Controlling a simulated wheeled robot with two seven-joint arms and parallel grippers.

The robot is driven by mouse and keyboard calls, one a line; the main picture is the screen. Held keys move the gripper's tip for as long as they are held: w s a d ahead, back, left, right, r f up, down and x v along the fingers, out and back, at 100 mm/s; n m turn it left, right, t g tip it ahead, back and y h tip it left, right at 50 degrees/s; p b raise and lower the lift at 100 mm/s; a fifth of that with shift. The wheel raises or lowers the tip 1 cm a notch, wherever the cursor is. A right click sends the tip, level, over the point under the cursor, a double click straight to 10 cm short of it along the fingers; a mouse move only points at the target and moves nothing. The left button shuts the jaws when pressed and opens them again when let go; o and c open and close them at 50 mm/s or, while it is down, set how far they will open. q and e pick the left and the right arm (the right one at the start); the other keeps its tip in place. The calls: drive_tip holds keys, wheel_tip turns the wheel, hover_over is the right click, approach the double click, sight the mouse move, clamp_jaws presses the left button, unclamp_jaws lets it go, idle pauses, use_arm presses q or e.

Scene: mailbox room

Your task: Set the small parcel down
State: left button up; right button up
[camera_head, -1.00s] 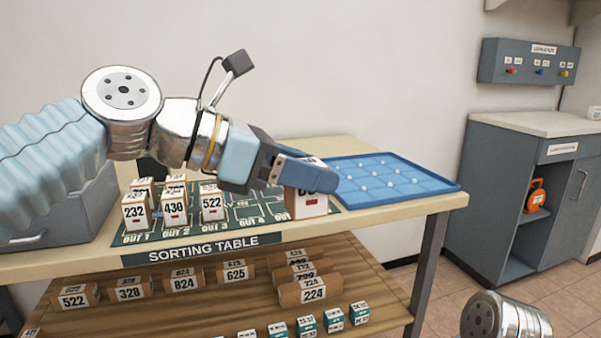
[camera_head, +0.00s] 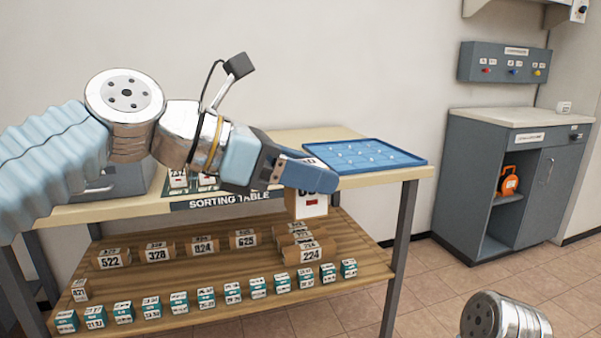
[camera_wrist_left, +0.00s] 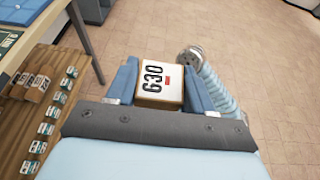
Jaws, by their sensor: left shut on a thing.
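The small parcel (camera_head: 312,203) is a box with a white label; in the left wrist view the label of the parcel (camera_wrist_left: 160,80) reads 630. My left gripper (camera_head: 318,176) is shut on it, one finger on each side. In the head view the gripper covers the parcel's upper part. The parcel hangs in the air in front of the sorting table (camera_head: 405,177), apart from it; the left wrist view shows floor beneath it. My right gripper is out of view; only a part of my right arm shows at the lower right.
A blue tray (camera_head: 418,160) sits on the table's right end. The lower wooden shelf (camera_head: 205,268) carries rows of numbered parcels and small teal-and-white boxes. A grey cabinet (camera_head: 462,165) stands at the right, with open tiled floor (camera_head: 430,290) before it.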

use_arm(q)
drive_tip(key=w+a+f+n+t+y, duration=0.2)
drive_tip(key=w+f+n+t, duration=0.1)
drive_tip(key=w+f, duration=0.6)
drive_tip(key=w+a+f+n+t+y, duration=0.3)
drive_tip(key=w+f+n, duration=0.1)
drive_tip(key=w+f, duration=0.45)
drive_tip(key=w+a+f+n+t+y, duration=0.15)
drive_tip(key=a+f+n+y, duration=0.25)
drive_tip(key=a+f, duration=0.6)
drive_tip(key=w+a+f+n+t+y, duration=0.15)
drive_tip(key=a+f+n+y, duration=0.35)
drive_tip(key=f, duration=0.8)
drive_tip(key=s+f+m, duration=0.1)
drive_tip(key=s+f, duration=0.2)
drive_tip(key=f, duration=0.3)
drive_tip(key=s+a+f+h, duration=0.1)
drive_tip(key=s+f, duration=0.3)
drive_tip(key=f, duration=0.2)
drive_tip(key=shift+m, duration=0.4)
drive_tip(key=shift+w+f, duration=0.1)
drive_tip(key=shift+d, duration=0.1)
